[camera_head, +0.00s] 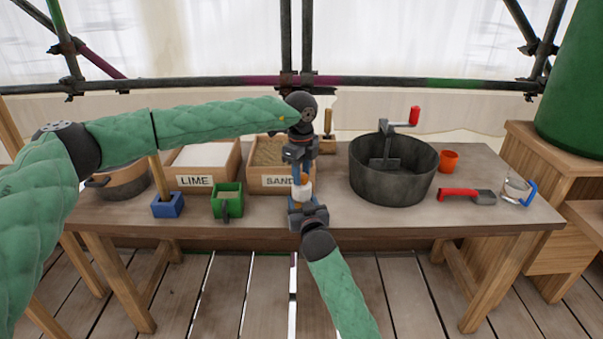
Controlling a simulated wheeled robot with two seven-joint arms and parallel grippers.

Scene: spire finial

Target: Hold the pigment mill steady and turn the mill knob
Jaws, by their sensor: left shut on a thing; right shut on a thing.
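The pigment mill (303,190) stands near the front edge of the table, mostly hidden between my two grippers. A pale upper part and a small orange-brown part show. My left gripper (298,173) comes down from above and is shut at the top of the mill, where the mill knob is hidden by the fingers. My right gripper (302,204) reaches in from the front, low down, and is shut on the mill's body. The mill looks upright.
The table (340,210) holds a LIME box (195,181), a SAND box (268,181) behind the mill, a green scoop (228,200), a blue-headed tool (168,206), and a large dark tub (392,180) close on the right. Further right are an orange cup (449,161), a red-handled trowel (466,194) and a clear jug (515,190).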

